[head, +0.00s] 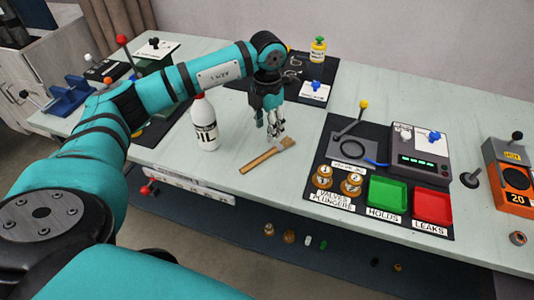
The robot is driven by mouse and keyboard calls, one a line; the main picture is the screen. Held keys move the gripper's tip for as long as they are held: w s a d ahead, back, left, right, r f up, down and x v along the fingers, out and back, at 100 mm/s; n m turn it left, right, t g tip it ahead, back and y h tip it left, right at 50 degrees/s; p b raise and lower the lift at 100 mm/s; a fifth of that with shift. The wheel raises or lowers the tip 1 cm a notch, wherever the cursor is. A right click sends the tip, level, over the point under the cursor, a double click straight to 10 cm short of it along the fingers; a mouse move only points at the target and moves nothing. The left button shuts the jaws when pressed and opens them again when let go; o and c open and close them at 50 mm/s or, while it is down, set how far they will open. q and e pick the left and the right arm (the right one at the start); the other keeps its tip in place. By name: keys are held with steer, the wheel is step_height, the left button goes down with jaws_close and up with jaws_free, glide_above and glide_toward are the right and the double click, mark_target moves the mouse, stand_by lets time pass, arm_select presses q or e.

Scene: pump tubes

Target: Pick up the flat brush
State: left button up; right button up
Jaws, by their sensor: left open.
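The flat brush (265,156) lies on the pale table near its front edge, its wooden handle pointing to the lower left and its head to the upper right. My left gripper (275,133) points down just above the brush head, with its fingers open. It partly covers the area behind the brush head. I cannot tell from this view whether the fingertips touch the brush. My right gripper is not in view.
A white bottle with a red cap (204,124) stands close to the left of the brush. To the right, a black mat (318,200) holds a green tray (388,196), a red tray (432,205) and a tester box (420,160).

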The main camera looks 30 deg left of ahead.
arm_select(q)
glide_above(266, 154)
steer(key=f, duration=0.5)
steer(key=shift+w+d+f+p, duration=0.1)
steer(key=shift+d+f+p, duration=0.1)
steer(key=shift+f+p, duration=0.15)
steer(key=f, duration=0.3)
steer(key=f+p, duration=0.1)
steer(key=f, duration=0.1)
steer(key=shift+a, duration=0.25)
jaws_close()
